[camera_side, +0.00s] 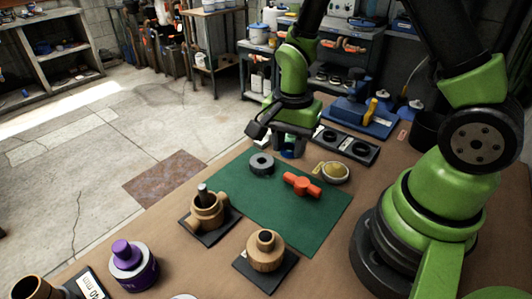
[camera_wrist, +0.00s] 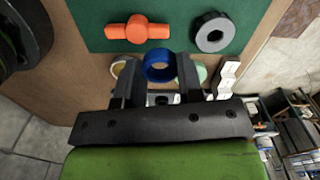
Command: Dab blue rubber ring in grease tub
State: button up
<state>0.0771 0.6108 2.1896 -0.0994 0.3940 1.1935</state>
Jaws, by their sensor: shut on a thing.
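My gripper (camera_side: 289,143) is at the back of the green mat, pointing down. In the wrist view my gripper (camera_wrist: 158,72) is shut on the blue rubber ring (camera_wrist: 159,54), which sits between the two fingers with its round opening visible. In the side view the ring is mostly hidden by the fingers. The grease tub (camera_side: 333,172), a small pale round tub with yellowish contents, stands right of my gripper, apart from it. In the wrist view a pale yellowish rim, apparently the tub (camera_wrist: 119,67), shows partly behind the left finger.
An orange valve-like part (camera_side: 301,184) and a dark grey ring (camera_side: 262,164) lie on the green mat (camera_side: 290,222). A black tray with dark rings (camera_side: 345,145) lies behind. The mat's front is clear.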

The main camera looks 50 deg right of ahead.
aim_at(336, 166)
jog(key=s+d+m, duration=0.2)
jog(key=d, duration=0.1)
jog(key=s+d+m, duration=0.2)
jog(key=d, duration=0.1)
jog(key=s+d+m, duration=0.1)
jog(key=s+d, duration=0.1)
jog(key=d, duration=0.2)
jog(key=shift+s+f+m, duration=0.25)
jog(key=shift+s+m, duration=0.1)
jog(key=shift+m, duration=0.05)
jog(key=shift+d+f, duration=0.1)
jog(key=shift+f, duration=2.9)
jog(key=shift+f, duration=0.3)
jog(key=shift+r, duration=3.55)
